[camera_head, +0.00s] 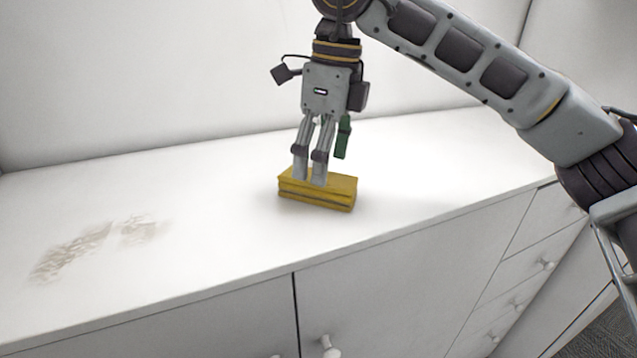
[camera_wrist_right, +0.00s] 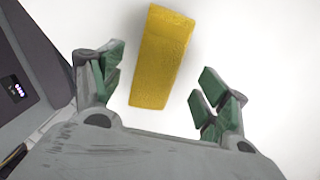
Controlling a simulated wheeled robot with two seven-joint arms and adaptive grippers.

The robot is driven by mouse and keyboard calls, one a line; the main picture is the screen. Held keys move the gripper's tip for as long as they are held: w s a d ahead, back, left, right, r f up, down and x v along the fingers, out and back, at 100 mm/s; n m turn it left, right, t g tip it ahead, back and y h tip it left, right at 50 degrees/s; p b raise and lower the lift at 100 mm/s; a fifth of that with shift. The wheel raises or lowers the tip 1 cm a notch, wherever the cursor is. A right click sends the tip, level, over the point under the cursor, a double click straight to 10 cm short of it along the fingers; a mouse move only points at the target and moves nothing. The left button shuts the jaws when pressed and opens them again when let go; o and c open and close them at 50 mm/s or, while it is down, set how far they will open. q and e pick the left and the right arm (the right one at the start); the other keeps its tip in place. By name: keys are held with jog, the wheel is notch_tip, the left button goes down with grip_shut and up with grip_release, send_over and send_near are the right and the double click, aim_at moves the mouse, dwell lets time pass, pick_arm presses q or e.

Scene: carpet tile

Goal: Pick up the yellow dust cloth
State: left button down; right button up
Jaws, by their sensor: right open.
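The yellow dust cloth (camera_head: 330,196) lies folded into a thick rectangular block on the white cabinet top. My right gripper (camera_head: 310,180) points down at it, with its fingertips in front of or just over the cloth in the head view. In the right wrist view the cloth (camera_wrist_right: 163,55) shows between and beyond the two spread fingers of the gripper (camera_wrist_right: 157,90), with white gaps on both sides. The gripper is open and holds nothing. Whether a fingertip touches the cloth I cannot tell. My left gripper is not in view.
The white cabinet top (camera_head: 215,215) is otherwise clear. A brownish dust smear (camera_head: 95,248) marks its left part. A white wall (camera_head: 150,75) rises behind it. Doors and drawers with white knobs (camera_head: 330,346) are below the front edge.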

jog(key=shift+a+f+p, duration=0.15)
jog(key=shift+f+p, duration=0.05)
jog(key=shift+f, duration=0.7)
jog(key=shift+a+f+p, duration=0.15)
jog(key=shift+f+p, duration=0.05)
jog(key=shift+f, duration=0.65)
jog(key=c, duration=1.1)
jog(key=shift+c, duration=0.2)
jog(key=shift+r, duration=0.15)
jog(key=shift+r+b, duration=0.7)
jog(key=shift+r, duration=4.15)
jog(key=o, duration=0.4)
jog(key=shift+c, duration=1.3)
